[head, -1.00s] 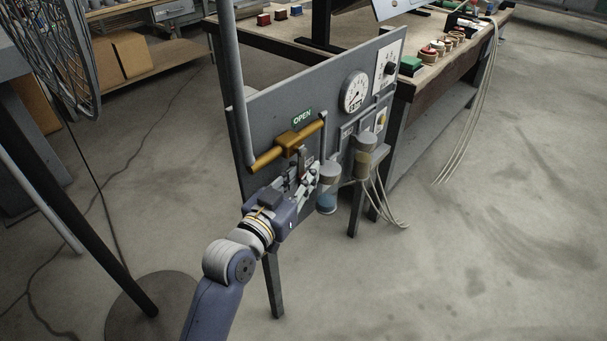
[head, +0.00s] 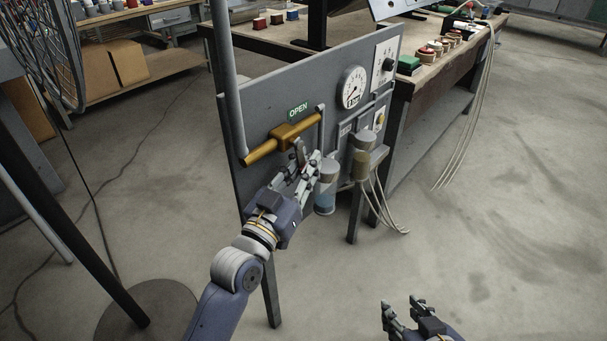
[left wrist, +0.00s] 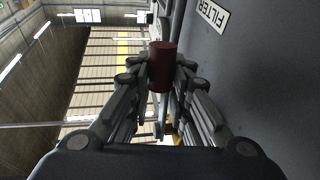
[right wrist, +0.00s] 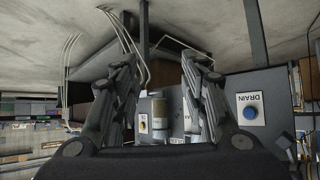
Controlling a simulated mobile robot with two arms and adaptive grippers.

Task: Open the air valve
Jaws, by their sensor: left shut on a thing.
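The air valve is a brass body (head: 292,132) on a brass pipe, mounted on the grey panel below a green OPEN label (head: 298,110). A short grey lever (head: 299,149) hangs down from it toward my left gripper (head: 304,171). In the left wrist view, a dark red lever grip (left wrist: 160,65) sits between the fingers of my left gripper (left wrist: 162,72), which are shut on it. The fingers hide part of the lever in the head view. My right gripper (head: 405,308) is open and empty, low in front of the panel; its spread fingers show in the right wrist view (right wrist: 155,75).
A clear filter bowl (head: 325,187) hangs just right of my left gripper. A round gauge (head: 353,87) and a regulator (head: 362,155) are further right. Hoses (head: 381,203) hang below. A blue DRAIN button (right wrist: 249,113) shows in the right wrist view. Floor at right is clear.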

